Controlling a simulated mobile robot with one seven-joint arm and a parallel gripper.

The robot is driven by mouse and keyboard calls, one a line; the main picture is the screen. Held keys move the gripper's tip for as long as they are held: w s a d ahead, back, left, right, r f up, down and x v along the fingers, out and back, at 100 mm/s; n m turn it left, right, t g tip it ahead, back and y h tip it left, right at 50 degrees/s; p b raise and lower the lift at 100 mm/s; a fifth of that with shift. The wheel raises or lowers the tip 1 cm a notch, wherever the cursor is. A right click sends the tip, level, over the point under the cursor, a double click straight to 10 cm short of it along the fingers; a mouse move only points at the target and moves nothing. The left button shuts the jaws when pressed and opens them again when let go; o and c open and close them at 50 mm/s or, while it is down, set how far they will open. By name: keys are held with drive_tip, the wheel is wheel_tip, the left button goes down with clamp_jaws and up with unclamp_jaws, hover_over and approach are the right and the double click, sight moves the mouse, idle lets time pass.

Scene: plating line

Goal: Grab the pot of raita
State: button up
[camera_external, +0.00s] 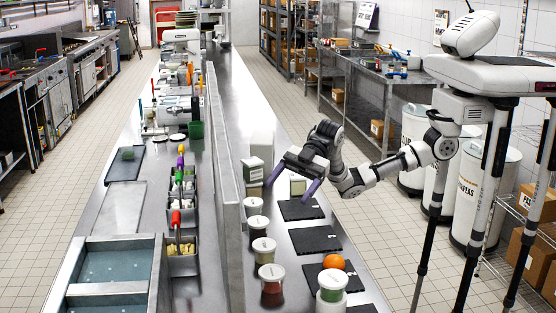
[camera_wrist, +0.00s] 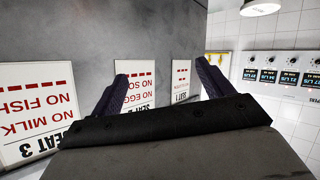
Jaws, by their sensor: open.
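Several lidded pots stand in a row on the steel counter by the divider; labels are too small to read, so I cannot tell which is the raita. They include a whitish pot (camera_external: 264,251), a pale one (camera_external: 259,226), another pale one (camera_external: 253,206) and a red one (camera_external: 271,286). A green pot with a white lid (camera_external: 332,286) stands apart at the front right. My gripper (camera_external: 291,182) is open and empty above the counter, beyond the row's middle. In the wrist view its two dark fingers (camera_wrist: 161,76) are spread, with no pot in view.
Dark slates (camera_external: 314,239) lie along the counter, and an orange (camera_external: 334,262) sits near the front slate. A green-filled container (camera_external: 252,171) and a smaller one (camera_external: 297,186) stand near my gripper. The wrist view shows upside-down seat signs (camera_wrist: 38,105). A steel divider (camera_external: 229,200) edges the counter.

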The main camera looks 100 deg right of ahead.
drive_tip(key=w+d+f+m+g+h, duration=0.1)
drive_tip(key=w+d+f+h, duration=0.15)
drive_tip(key=d, duration=0.55)
drive_tip(key=w+d+f+m+g+h, duration=0.2)
drive_tip(key=w+d+h, duration=0.1)
drive_tip(key=d, duration=0.5)
drive_tip(key=m+g+h, duration=0.2)
drive_tip(key=g, duration=0.2)
approach(253, 201)
drive_tip(key=x, duration=0.4)
drive_tip(key=shift+d+f+p, duration=0.25)
drive_tip(key=shift+d+p, duration=0.1)
drive_tip(key=shift+a+p+x, duration=0.2)
drive_tip(key=shift+p+x, duration=0.4)
drive_tip(key=shift+x, duration=0.85)
drive_tip(key=shift+a+p+x, duration=0.15)
drive_tip(key=shift+p+x, duration=0.4)
drive_tip(key=shift+x, duration=0.9)
drive_tip(key=shift+r, duration=0.1)
drive_tip(key=c, duration=0.9)
drive_tip(key=shift+c, duration=0.2)
